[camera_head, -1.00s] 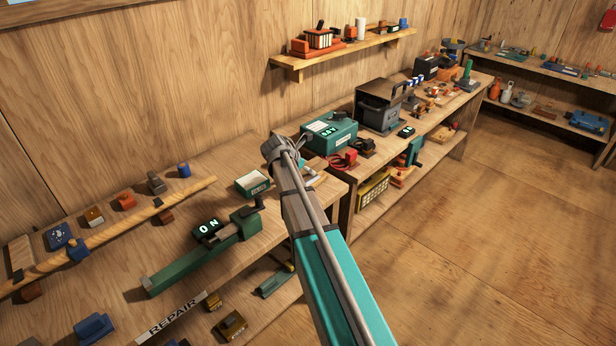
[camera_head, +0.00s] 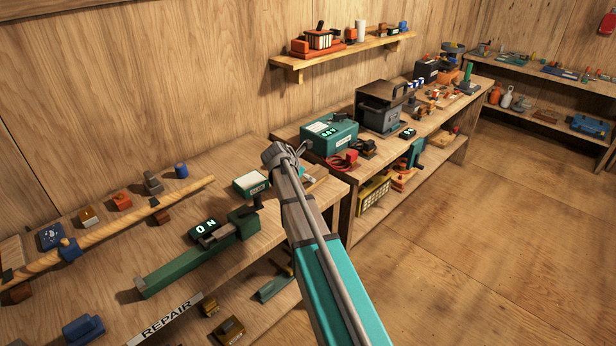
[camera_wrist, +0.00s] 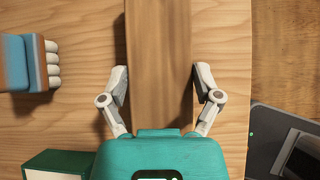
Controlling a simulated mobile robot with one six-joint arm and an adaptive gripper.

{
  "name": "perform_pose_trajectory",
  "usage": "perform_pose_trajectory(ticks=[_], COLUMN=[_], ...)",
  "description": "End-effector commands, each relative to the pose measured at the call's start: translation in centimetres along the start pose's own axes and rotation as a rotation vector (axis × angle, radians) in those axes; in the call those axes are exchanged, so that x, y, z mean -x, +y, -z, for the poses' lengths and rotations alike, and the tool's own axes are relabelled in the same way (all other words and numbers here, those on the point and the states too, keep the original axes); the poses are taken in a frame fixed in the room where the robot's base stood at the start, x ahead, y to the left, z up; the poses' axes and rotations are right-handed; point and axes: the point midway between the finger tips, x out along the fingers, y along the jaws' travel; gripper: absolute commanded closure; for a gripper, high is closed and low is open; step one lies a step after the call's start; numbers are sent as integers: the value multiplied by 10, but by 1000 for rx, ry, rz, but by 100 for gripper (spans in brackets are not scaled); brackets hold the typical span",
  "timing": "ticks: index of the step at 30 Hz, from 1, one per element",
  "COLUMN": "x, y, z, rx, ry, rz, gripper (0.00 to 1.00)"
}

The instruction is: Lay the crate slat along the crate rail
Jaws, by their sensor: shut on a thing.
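My gripper (camera_wrist: 160,88) has one finger on each side of the crate slat (camera_wrist: 158,45), a brown wooden board, and is shut on it. The slat runs from my palm out past the top edge of the wrist view, above a pale wooden bench top (camera_wrist: 222,40). I cannot tell how high it is held. In the head view my arm's end is over the bench, left of the teal box (camera_head: 330,133), and hides the fingers and most of the slat. I cannot make out the crate rail for certain.
In the wrist view, a blue block (camera_wrist: 17,62) is left, a dark green box (camera_wrist: 55,165) lower left, and a dark device (camera_wrist: 285,140) right, past the bench edge. In the head view a long wooden pole (camera_head: 130,222) and green vise-like tool (camera_head: 190,262) lie left.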

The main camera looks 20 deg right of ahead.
Motion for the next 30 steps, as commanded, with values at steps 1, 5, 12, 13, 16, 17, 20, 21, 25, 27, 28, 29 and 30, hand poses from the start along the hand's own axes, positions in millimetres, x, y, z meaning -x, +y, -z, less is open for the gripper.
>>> perform_pose_trajectory(ticks=[1, 5, 12, 13, 16, 17, 20, 21, 25, 27, 28, 29, 30], x=[-2, -2, -2, -2, -2, -2, -1, -1, 2, 7, 9, 11, 14], y=[0, 0, 0, 0, 0, 0, 0, 0, 0, 0, 0, 0, 0], z=[2, 2, 2, 2, 2, 2, 1, 1, -1, -1, -1, -2, -2], rx=[0, 0, 0, 0, 0, 0, 0, 0, 1, 1, 1, 1, 0], ry=[0, 0, 0, 0, 0, 0, 0, 0, 0, 0, 0, 0, 0], rz=[0, 0, 0, 0, 0, 0, 0, 0, 0, -1, 0, 0, 0], gripper=[75, 7, 0, 0, 0, 0, 0, 0, 0, 0, 0, 0, 0])
